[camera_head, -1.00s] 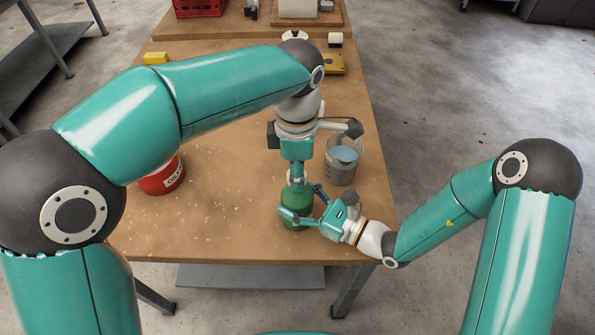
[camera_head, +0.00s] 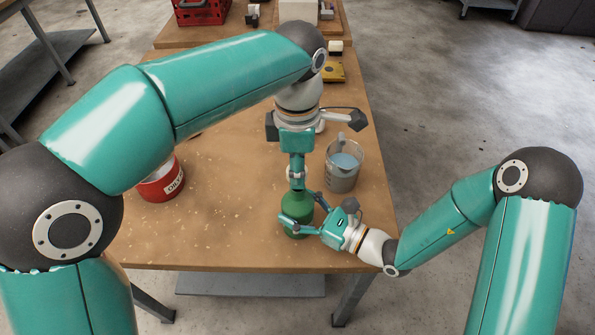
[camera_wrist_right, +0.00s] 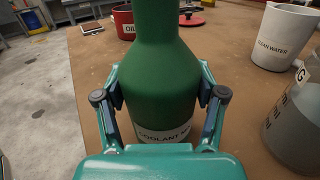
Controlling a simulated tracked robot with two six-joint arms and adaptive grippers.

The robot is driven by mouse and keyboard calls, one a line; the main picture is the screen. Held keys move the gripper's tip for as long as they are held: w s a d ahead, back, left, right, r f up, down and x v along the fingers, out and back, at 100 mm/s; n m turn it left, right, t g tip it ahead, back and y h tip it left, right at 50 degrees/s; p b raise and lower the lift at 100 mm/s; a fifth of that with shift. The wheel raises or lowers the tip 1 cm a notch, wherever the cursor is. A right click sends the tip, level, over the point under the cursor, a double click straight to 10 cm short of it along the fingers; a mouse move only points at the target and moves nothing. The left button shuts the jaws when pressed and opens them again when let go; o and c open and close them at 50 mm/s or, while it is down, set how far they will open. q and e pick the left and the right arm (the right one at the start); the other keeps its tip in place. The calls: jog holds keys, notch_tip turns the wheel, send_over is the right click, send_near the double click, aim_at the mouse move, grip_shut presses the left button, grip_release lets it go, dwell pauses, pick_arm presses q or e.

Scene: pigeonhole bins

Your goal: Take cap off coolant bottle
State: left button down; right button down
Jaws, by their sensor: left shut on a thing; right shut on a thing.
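The green coolant bottle (camera_head: 296,214) stands upright near the table's front edge. My right gripper (camera_head: 300,224) is shut around its body from the right. In the right wrist view the bottle (camera_wrist_right: 165,75) fills the middle between both fingers, above its white label; its top is out of frame. My left gripper (camera_head: 297,181) points straight down above the bottle's neck, shut on the small cap (camera_head: 296,176), which is mostly hidden by the fingers. I cannot tell whether the cap still touches the neck.
A clear beaker (camera_head: 343,175) of liquid stands close on the right. A red oil can (camera_head: 162,183) stands to the left, partly behind my left arm. The right wrist view shows a white clean-water container (camera_wrist_right: 284,38). The table's front middle is clear.

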pick_arm(q)
notch_tip(320, 180, up, 2)
pick_arm(e)
grip_release()
jog(key=shift+d, duration=0.1)
dwell(0.4)
